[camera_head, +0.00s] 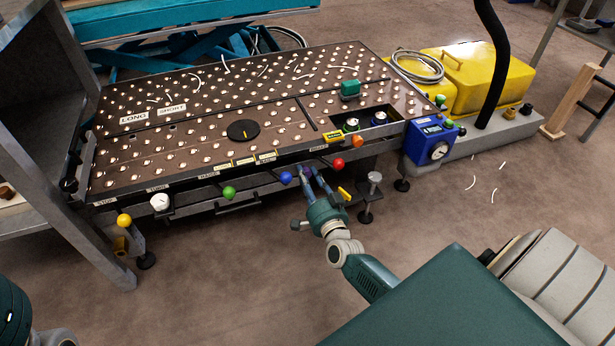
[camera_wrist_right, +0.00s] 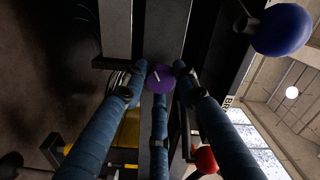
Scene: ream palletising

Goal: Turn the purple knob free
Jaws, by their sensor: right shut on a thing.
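My left gripper is out of view; only part of my left arm shows at the lower left.
A blue ball handle (camera_head: 286,177) and a red one (camera_head: 338,163) flank my right gripper closely. A green one (camera_head: 229,192) is further left. A screw foot (camera_head: 374,182) stands to the right. Floor in front is clear.

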